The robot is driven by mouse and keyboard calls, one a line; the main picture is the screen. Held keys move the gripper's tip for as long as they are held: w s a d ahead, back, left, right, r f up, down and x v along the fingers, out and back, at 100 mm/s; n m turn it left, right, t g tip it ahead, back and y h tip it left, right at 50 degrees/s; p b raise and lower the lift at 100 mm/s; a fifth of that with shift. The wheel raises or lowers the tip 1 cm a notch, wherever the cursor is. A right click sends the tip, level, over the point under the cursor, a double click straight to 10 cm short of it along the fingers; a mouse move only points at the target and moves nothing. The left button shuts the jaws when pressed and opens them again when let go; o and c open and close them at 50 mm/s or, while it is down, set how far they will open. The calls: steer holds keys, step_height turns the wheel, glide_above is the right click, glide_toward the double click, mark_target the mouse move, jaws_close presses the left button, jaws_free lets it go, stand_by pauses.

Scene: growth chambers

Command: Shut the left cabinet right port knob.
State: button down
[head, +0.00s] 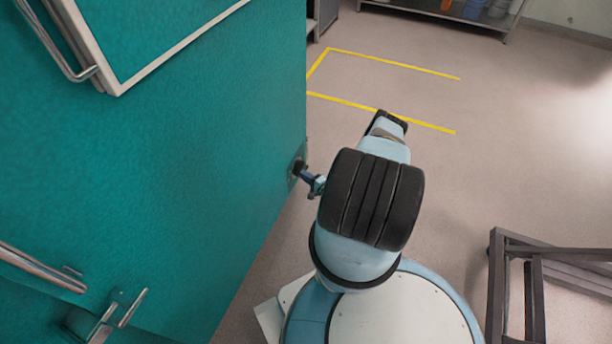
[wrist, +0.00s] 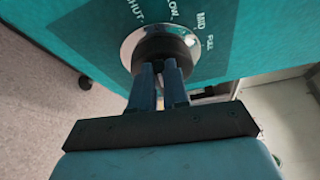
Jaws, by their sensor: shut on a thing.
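The port knob (wrist: 160,45) is a dark round knob on a silver ring, set in the teal cabinet side. The wrist view shows labels reading SHUT, LOW, MID and FULL around it. My gripper (wrist: 160,72) is shut on the knob, its two blue fingers against the knob's lower part. In the head view the knob (head: 299,167) sits near the cabinet's right edge, with my gripper (head: 305,174) reaching it from the right. I cannot tell which label the knob points to.
The teal cabinet (head: 200,170) fills the left side, with metal handles (head: 40,270) on its front. A dark metal frame (head: 535,270) stands at lower right. A shelf (head: 440,15) is at the back. Yellow floor lines (head: 385,62) mark open floor.

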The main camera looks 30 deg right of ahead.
steer(key=shift+a+f+n+t, duration=0.2)
steer(key=shift+f+n+t, duration=0.2)
steer(key=shift+n, duration=0.4)
steer(key=shift+s, duration=0.1)
steer(key=c, duration=1.1)
jaws_free()
steer(key=shift+d, duration=0.1)
steer(key=v, duration=1.3)
steer(key=shift+s, duration=0.35)
